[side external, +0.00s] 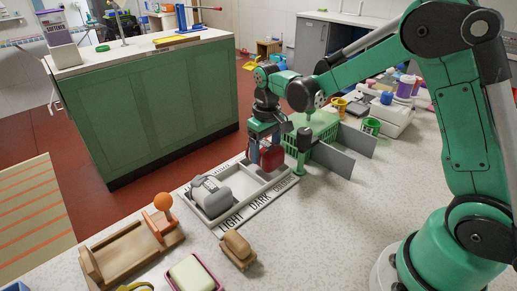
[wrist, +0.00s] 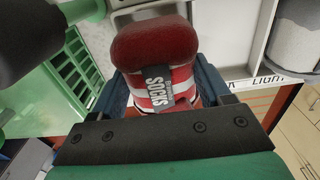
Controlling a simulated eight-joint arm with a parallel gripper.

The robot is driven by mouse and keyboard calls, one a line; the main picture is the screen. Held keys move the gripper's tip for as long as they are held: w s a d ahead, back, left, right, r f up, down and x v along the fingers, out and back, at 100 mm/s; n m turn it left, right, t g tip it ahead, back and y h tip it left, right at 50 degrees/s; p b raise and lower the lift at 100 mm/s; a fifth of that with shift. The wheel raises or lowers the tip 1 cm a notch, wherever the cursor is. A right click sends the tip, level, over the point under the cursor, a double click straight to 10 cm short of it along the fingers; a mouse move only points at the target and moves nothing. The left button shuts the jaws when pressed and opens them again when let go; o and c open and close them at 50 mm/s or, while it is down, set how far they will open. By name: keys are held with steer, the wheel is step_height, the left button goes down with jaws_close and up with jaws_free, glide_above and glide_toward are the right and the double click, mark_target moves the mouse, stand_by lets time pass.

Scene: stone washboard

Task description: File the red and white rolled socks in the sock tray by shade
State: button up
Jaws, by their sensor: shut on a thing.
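The sock tray (side external: 243,190) is a pale divided tray with LIGHT and DARK lettered along its front and a third label too small to read. My gripper (side external: 264,150) is shut on a red rolled sock (side external: 272,156), over the tray's right end. In the wrist view the red and white striped sock (wrist: 150,52), with a grey SOCKS band, sits between the fingers (wrist: 160,92). It seems to be above the tray floor; its underside is hidden. A whitish-grey rolled sock (side external: 210,196) lies in the left compartment, by LIGHT; it also shows in the wrist view (wrist: 300,40).
A green crate (side external: 318,122) stands close behind and right of the tray, with grey panels (side external: 345,155) beside it. A wooden rack with an orange ball (side external: 163,201), a brown brush (side external: 238,250) and a soap dish (side external: 192,275) lie in front. Bare counter is right of the tray.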

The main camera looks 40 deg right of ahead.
steer(key=shift+f, duration=0.1)
steer(key=o, duration=1)
steer(key=shift+r, duration=2.35)
steer(key=shift+s+r, duration=0.2)
steer(key=shift+r, duration=0.5)
steer(key=shift+s+a+r+t, duration=0.55)
steer(key=shift+s+t, duration=0.6)
steer(key=shift+s, duration=0.7)
steer(key=shift+s+a+r+t, duration=0.6)
steer(key=shift+s+t, duration=0.6)
steer(key=shift+s, duration=0.6)
steer(key=shift+s+a+r+t, duration=0.4)
steer(key=shift+s+a+t, duration=0.25)
steer(key=shift+s+t, duration=0.85)
